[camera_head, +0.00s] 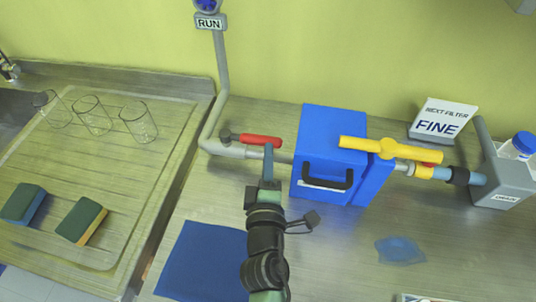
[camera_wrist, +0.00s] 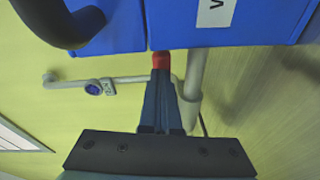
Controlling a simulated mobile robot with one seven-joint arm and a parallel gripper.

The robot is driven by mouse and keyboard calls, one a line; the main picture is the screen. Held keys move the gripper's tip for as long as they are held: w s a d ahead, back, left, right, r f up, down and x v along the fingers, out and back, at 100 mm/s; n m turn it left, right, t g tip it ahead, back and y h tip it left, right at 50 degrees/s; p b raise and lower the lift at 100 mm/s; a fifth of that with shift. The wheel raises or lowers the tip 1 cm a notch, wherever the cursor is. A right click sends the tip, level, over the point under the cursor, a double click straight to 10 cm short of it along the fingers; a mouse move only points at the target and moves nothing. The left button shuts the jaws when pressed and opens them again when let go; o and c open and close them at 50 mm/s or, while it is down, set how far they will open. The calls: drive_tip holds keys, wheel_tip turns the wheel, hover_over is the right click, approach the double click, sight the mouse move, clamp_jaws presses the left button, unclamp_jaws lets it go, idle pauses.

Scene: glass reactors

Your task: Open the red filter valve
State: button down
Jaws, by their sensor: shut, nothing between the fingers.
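The red valve handle (camera_head: 258,139) lies along the grey pipe left of the blue filter box (camera_head: 320,140), lengthwise with the pipe. My gripper (camera_head: 268,150) is shut and empty, its tips just at the near side of the handle's right part. In the wrist view the closed fingers (camera_wrist: 161,80) point at the red handle's end (camera_wrist: 161,60), which shows right beyond the tips. I cannot tell whether they touch it. The fingers hide part of the pipe behind them.
The blue box has a black handle (camera_head: 328,181). A yellow lever (camera_head: 382,148) sits on the pipe to its right. A "FINE" sign (camera_head: 440,120) and grey drain box (camera_head: 503,180) stand further right. Glass beakers (camera_head: 92,115) and sponges (camera_head: 81,220) are on the left.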

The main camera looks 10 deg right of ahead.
drive_tip(key=shift+w+d+r, duration=0.15)
drive_tip(key=shift+d+r, duration=0.35)
drive_tip(key=shift+d, duration=0.05)
drive_tip(key=shift+s+f, duration=0.15)
drive_tip(key=shift+s, duration=0.2)
drive_tip(key=a+b+v, duration=0.1)
drive_tip(key=b+v, duration=0.4)
drive_tip(key=v, duration=0.7)
drive_tip(key=shift+s+f, duration=0.25)
drive_tip(key=shift+f, duration=0.05)
drive_tip(key=shift+a, duration=0.15)
drive_tip(key=w+r+m+t+h+p, duration=0.15)
drive_tip(key=w+r+m, duration=0.3)
drive_tip(key=r, duration=0.85)
drive_tip(key=w+r+m+t+p, duration=0.25)
drive_tip(key=w+r+m, duration=0.2)
drive_tip(key=r, duration=0.85)
drive_tip(key=s+a+r+m+t+y+p, duration=0.1)
drive_tip(key=s+a+r+m+t+y, duration=0.1)
drive_tip(key=r, duration=1.1)
drive_tip(key=s+a+r+m+t+y+p, duration=0.1)
drive_tip(key=s+a+r+m+t+y, duration=0.1)
drive_tip(key=r, duration=1.1)
drive_tip(key=shift+s+m+t+y, duration=0.5)
drive_tip(key=shift+s+t+y, duration=0.05)
drive_tip(key=shift+s+t, duration=0.55)
